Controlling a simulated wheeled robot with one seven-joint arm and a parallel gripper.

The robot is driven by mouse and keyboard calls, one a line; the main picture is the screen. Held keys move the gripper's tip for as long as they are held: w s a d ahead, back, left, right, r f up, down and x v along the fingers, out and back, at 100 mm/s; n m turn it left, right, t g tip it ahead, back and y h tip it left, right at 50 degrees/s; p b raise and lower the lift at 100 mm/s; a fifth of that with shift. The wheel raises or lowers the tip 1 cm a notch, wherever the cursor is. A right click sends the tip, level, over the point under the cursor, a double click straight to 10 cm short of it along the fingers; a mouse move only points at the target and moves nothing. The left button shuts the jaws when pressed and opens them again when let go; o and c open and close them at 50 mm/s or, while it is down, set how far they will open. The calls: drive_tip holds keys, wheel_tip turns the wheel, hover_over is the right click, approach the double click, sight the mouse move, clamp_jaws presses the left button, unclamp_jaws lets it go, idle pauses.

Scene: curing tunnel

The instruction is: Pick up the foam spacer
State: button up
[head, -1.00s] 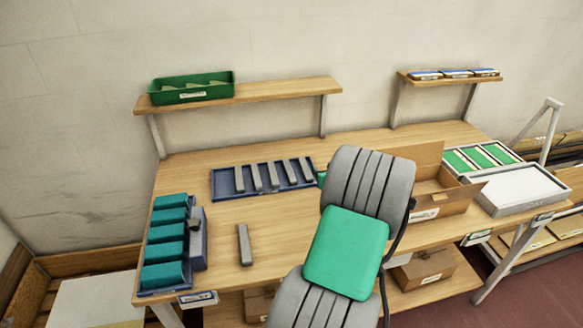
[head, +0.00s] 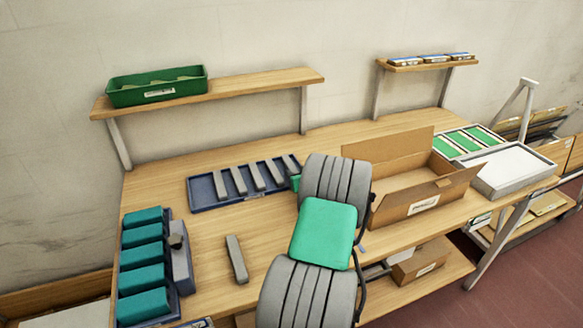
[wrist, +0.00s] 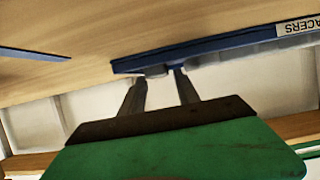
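In the head view, several grey foam spacers (head: 257,176) lie in a row in a blue tray (head: 203,204) at the middle of the workbench. Another grey bar (head: 236,259) lies alone on the wood in front of it. My arm hides most of my gripper there; a small green part of it (head: 295,183) shows beside the tray's right end. In the wrist view my gripper (wrist: 163,78) has its two fingers apart, near the edge of the blue tray (wrist: 225,47), whose label shows upside down. I see no spacer clearly held; whether the fingertips touch the tray is unclear.
A rack of teal blocks (head: 143,263) stands at the bench's left. An open cardboard box (head: 415,197) is right of my arm, with a white-topped tray (head: 510,170) beyond. A shelf with a green bin (head: 157,87) overhangs the back. Bare wood lies around the lone bar.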

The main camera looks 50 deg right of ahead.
sight(291, 167)
drive_tip(key=x, duration=0.2)
drive_tip(key=shift+w+d+f, duration=0.1)
drive_tip(key=shift+w+d, duration=0.1)
drive_tip(key=shift+w, duration=0.1)
drive_tip(key=shift+c, duration=0.2)
drive_tip(key=shift+s, duration=0.1)
clamp_jaws()
